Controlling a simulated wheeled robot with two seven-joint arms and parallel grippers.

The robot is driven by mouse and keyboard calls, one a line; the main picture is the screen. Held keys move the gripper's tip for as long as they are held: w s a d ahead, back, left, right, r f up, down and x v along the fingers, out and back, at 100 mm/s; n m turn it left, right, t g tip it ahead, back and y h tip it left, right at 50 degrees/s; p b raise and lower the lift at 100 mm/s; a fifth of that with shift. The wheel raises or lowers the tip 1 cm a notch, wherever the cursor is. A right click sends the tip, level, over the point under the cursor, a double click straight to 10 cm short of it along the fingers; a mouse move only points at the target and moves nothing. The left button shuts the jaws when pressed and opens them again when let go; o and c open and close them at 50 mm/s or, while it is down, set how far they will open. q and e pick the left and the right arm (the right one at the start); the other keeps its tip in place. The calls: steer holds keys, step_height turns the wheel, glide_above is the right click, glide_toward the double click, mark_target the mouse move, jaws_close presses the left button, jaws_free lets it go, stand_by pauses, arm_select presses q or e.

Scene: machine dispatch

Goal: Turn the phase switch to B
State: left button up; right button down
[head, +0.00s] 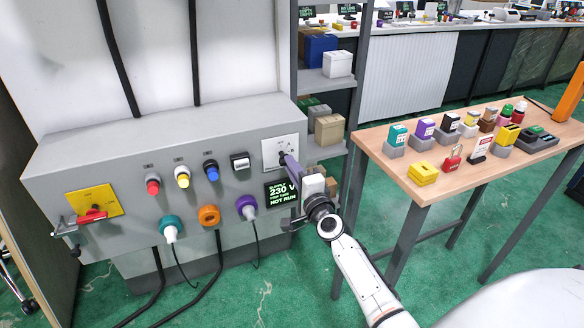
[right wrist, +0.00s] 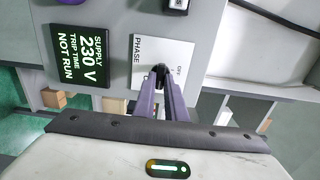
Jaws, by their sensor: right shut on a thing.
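The phase switch is a black knob (right wrist: 159,72) on a white plate marked PHASE (right wrist: 148,52) in the right wrist view. In the head view the plate (head: 271,150) is at the right end of the grey panel's front. My right gripper (right wrist: 160,88) is shut on the knob, one purple finger on each side. In the head view the right gripper (head: 287,162) reaches the plate from the lower right and covers part of it. Which letter the knob points at is hidden. My left gripper is not in view.
A black display (head: 280,191) reading 230 V and NOT RUN sits just below the plate. A black rocker switch (head: 240,161), coloured buttons and a red-handled yellow isolator (head: 92,205) lie further left. A wooden table (head: 440,185) with stamps and padlocks stands at right.

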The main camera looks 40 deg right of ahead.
steer(key=c, duration=1.8)
jaws_free()
arm_select(q)
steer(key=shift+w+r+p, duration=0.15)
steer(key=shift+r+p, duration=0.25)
steer(key=shift+p, duration=0.1)
arm_select(e)
steer(key=v, duration=1)
steer(key=shift+s, duration=0.15)
steer(key=shift+a, duration=0.15)
steer(key=s+a+f+n+g+y+p, duration=0.1)
steer(key=s+a+f+n+g+y, duration=0.15)
steer(key=s+a+f+n, duration=0.35)
steer(key=s+a+f+n+g+y+p, duration=0.1)
steer(key=s+a+f+n+g+y, duration=0.15)
steer(key=a+n, duration=0.5)
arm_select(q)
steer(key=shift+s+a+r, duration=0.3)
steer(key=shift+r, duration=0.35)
arm_select(e)
steer(key=s+a+f+n+g, duration=0.2)
steer(key=s+a+f+n, duration=0.2)
steer(key=s, duration=0.3)
steer(key=s+a+f+n+g+y, duration=0.1)
steer(key=s+a+f+n, duration=0.3)
steer(key=s, duration=0.4)
steer(key=shift+a+f+n+g+y, duration=0.3)
steer(key=shift+a+n+g, duration=0.15)
steer(key=shift+n, duration=0.3)
